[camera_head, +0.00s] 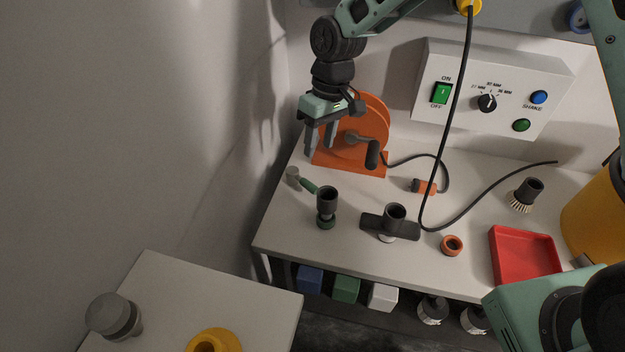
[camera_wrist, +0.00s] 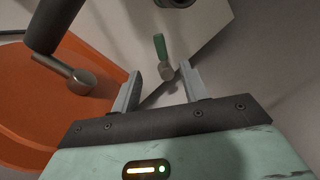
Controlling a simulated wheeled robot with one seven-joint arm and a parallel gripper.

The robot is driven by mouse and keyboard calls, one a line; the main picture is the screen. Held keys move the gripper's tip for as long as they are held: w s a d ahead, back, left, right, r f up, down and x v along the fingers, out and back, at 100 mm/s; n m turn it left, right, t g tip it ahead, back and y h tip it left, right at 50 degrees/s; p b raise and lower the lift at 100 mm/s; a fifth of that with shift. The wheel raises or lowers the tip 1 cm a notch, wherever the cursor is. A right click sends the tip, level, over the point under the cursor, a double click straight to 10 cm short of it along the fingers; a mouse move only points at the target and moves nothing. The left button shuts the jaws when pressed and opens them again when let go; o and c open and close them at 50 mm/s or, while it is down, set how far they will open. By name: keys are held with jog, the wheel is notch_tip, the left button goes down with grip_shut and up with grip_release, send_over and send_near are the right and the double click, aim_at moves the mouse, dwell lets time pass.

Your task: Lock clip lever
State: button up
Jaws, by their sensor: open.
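A small lever with a green shaft and a grey knob lies at the left edge of the bench; its knob (camera_head: 292,175) and green shaft (camera_head: 308,186) show in the head view. I take it for the clip lever. In the wrist view the green shaft (camera_wrist: 160,46) and grey knob (camera_wrist: 166,71) appear between and beyond the fingertips. My gripper (camera_head: 321,148) is open and empty, above the bench in front of the orange reel. It also shows in the wrist view (camera_wrist: 160,73), apart from the lever. I cannot tell whether the lever is locked.
The orange reel (camera_head: 372,112) with its black crank handle (camera_head: 372,154) stands close beside my gripper. A black-topped fitting (camera_head: 392,224), orange ring (camera_head: 452,245) and red tray (camera_head: 523,258) lie farther right. A black cable crosses the bench.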

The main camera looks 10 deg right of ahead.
aim_at(312, 183)
jog(key=f, duration=0.3)
jog(key=s+a+f, duration=0.1)
jog(key=f, duration=0.7)
jog(key=shift+s+a+f, duration=0.15)
jog(key=shift+s+a, duration=0.05)
jog(key=shift+a, duration=0.2)
grip_shut()
